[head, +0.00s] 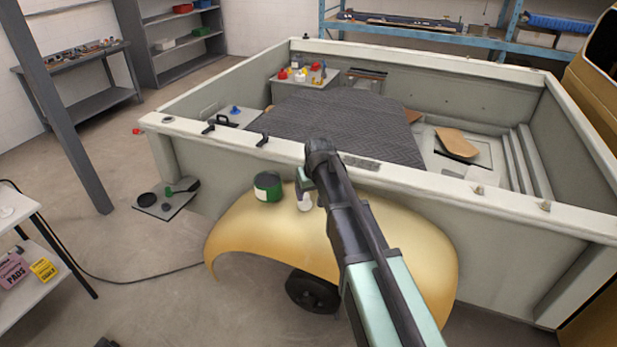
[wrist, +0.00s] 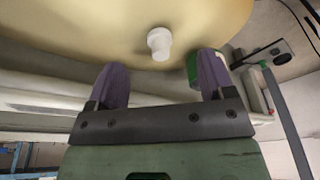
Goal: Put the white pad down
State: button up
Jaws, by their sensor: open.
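The white pad (head: 305,203) is a small white knob-like piece on the curved top of the yellow fender (head: 340,240). In the wrist view the white pad (wrist: 160,43) shows whole, with a wide round end and a narrower part. My gripper (head: 303,186) is just above and beside it in the head view. In the wrist view my gripper (wrist: 161,70) is open, its two purple fingers apart with nothing held between them. The white pad lies beyond the fingertips, roughly in line with the gap, and appears clear of both fingers.
A green can (head: 267,187) stands on the fender left of the pad; it also shows behind the right finger in the wrist view (wrist: 192,68). The grey truck bed wall (head: 400,177) rises behind. A dark quilted blanket (head: 340,120) lies inside the bed.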

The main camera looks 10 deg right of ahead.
jog(key=s+m+g, duration=0.2)
jog(key=s+g, duration=0.1)
jog(key=s, duration=2.3)
notch_tip(320, 180, down, 8)
jog(key=b, duration=0.8)
jog(key=shift+a+f, duration=0.15)
jog(key=shift+f, duration=0.05)
jog(key=shift+c, duration=0.6)
jog(key=shift+r, duration=0.1)
